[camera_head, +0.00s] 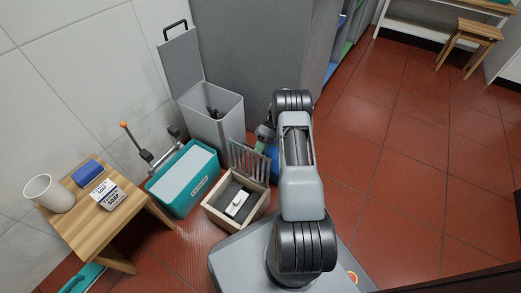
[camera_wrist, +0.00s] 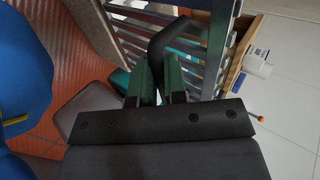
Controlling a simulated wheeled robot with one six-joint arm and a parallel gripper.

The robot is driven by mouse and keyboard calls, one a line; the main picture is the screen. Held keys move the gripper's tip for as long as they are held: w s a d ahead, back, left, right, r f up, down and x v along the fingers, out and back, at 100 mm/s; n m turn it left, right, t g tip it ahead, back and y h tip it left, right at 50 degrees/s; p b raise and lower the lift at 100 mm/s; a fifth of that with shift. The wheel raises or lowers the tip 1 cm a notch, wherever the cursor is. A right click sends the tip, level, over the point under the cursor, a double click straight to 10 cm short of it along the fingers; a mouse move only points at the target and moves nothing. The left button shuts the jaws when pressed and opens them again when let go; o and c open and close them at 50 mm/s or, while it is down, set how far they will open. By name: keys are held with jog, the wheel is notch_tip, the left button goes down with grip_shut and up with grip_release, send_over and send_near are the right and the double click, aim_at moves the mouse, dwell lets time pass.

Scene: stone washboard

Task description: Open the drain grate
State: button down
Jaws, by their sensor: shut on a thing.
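The drain grate (camera_head: 248,160) is a slatted grey panel. It stands tilted up, close to upright, at the back edge of a light wooden-sided box (camera_head: 210,212). The box is open at the top, and a pale block (camera_head: 238,204) lies on its dark floor. In the wrist view the grate's slats (camera_wrist: 216,45) fill the upper right. A black bent handle (camera_wrist: 167,38) reaches between the green fingers of my gripper (camera_wrist: 157,72), which is shut on it. In the head view my arm hides part of my gripper, behind the grate's upper right.
A teal bin (camera_head: 170,199) stands left of the box. A grey bin (camera_head: 215,128) with a raised lid is behind. A wooden table (camera_head: 95,222) at left carries a white mug (camera_head: 49,194), a blue sponge (camera_head: 87,171) and soap boxes (camera_head: 110,196).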

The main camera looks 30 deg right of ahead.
jog(key=shift+s+f, duration=0.35)
jog(key=shift+f, duration=0.05)
jog(key=c, duration=1.5)
grip_release()
jog(key=o, duration=0.3)
jog(key=shift+w+r, duration=0.15)
jog(key=shift+r, duration=0.05)
jog(key=shift+o, duration=0.2)
jog(key=p+v, duration=0.2)
jog(key=v, duration=1.1)
jog(key=shift+d+r, duration=0.15)
jog(key=shift+d, duration=0.1)
jog(key=shift+w, duration=0.1)
jog(key=shift+a, duration=0.1)
